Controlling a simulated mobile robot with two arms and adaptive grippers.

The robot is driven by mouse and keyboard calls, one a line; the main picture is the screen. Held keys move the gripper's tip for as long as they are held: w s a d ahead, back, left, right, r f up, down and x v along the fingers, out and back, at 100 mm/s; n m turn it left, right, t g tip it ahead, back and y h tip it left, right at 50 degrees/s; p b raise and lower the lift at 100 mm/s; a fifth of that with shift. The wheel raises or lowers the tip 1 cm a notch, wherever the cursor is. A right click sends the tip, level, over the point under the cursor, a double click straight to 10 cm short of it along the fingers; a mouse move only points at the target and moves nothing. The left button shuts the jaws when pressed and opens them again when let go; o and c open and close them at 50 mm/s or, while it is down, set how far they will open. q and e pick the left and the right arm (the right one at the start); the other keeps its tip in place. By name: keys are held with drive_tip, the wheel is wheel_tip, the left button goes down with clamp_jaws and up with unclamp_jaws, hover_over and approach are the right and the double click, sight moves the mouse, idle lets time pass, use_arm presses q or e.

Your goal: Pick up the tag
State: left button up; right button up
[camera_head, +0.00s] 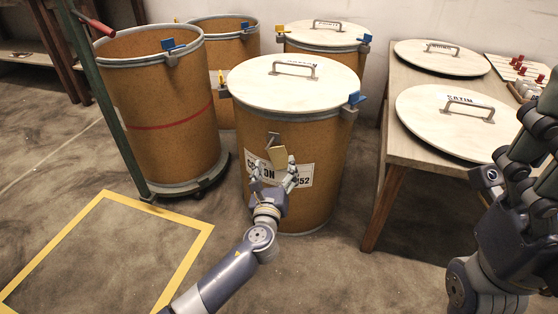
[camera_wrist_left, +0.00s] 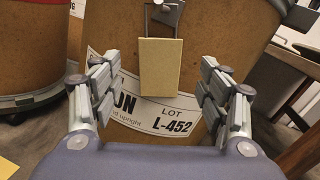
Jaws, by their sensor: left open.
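The tag (camera_head: 278,156) is a plain tan rectangular card hanging from a metal clip on the front of the lidded middle drum (camera_head: 318,170). In the left wrist view the tag (camera_wrist_left: 160,68) hangs upright below the clip, above the white "LOT L-452" label. My left gripper (camera_head: 273,174) is in front of the drum, just below and around the tag's level. In the left wrist view its fingers (camera_wrist_left: 157,90) stand open, one on each side of the tag, with clear gaps and nothing held. My right arm (camera_head: 515,190) shows at the right edge; its gripper's opening is unclear.
An open drum (camera_head: 165,140) with a red line stands on a dolly at left, beside a green post (camera_head: 100,90). More drums stand behind. A wooden table (camera_head: 385,135) at right holds round lids (camera_head: 430,125). Yellow tape (camera_head: 150,208) marks open floor at front left.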

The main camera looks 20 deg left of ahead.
sight(278, 156)
use_arm(q)
drive_tip(key=shift+w+a+f+b, duration=0.2)
drive_tip(key=shift+w+b, duration=0.25)
drive_tip(key=shift+w, duration=0.5)
drive_tip(key=shift+w+a+f+b, duration=0.15)
drive_tip(key=shift+w+b, duration=0.25)
drive_tip(key=shift+w, duration=0.55)
drive_tip(key=shift+r, duration=0.15)
drive_tip(key=shift+c, duration=0.3)
drive_tip(key=c, duration=1)
